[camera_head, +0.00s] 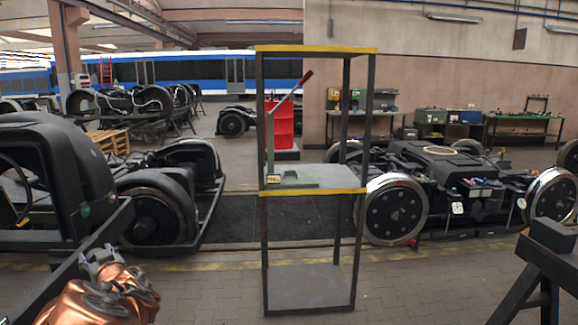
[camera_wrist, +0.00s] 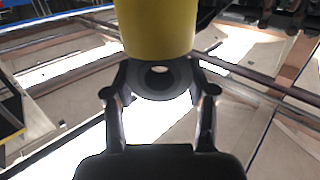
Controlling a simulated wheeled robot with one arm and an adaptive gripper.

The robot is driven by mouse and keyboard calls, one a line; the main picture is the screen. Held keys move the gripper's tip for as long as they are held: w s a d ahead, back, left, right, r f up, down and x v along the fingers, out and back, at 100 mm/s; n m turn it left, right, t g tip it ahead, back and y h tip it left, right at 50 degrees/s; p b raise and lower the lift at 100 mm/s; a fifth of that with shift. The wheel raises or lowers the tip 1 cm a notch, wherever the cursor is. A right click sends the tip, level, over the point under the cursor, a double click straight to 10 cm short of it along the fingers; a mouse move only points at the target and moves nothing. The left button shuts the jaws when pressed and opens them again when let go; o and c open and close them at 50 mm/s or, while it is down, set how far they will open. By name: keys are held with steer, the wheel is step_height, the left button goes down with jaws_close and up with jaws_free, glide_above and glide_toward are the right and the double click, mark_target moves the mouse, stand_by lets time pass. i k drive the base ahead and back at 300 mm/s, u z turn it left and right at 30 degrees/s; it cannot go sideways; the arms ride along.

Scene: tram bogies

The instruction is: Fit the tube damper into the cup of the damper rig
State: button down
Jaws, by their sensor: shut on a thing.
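A yellow tube (camera_wrist: 157,25) with a dark, holed end fitting fills the top of the wrist view; it looks like the tube damper. My gripper (camera_wrist: 160,82) is shut on its dark end (camera_wrist: 160,80), one finger on each side. In the head view my gripper (camera_head: 99,262) is at lower left, left of the rig and well apart from it; the damper is not discernible there. The rig appears to be the lever device (camera_head: 290,178) on the middle shelf of a dark frame with yellow edges (camera_head: 312,192). Its lever has a red handle (camera_head: 303,80). I cannot make out the cup.
Bogies with large wheels stand left (camera_head: 158,215) and right (camera_head: 396,208) of the rig frame. A dark bar (camera_head: 65,268) passes close to my gripper. A dark trestle (camera_head: 545,265) stands at lower right. A red cabinet (camera_head: 281,122) stands behind. Paved floor (camera_head: 215,290) before the frame is clear.

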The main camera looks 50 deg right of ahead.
mark_target(290, 178)
steer(key=z, duration=2.95)
steer(key=k, duration=1.95)
steer(key=u, duration=1)
steer(key=i, duration=1.45)
steer(key=u, duration=0.05)
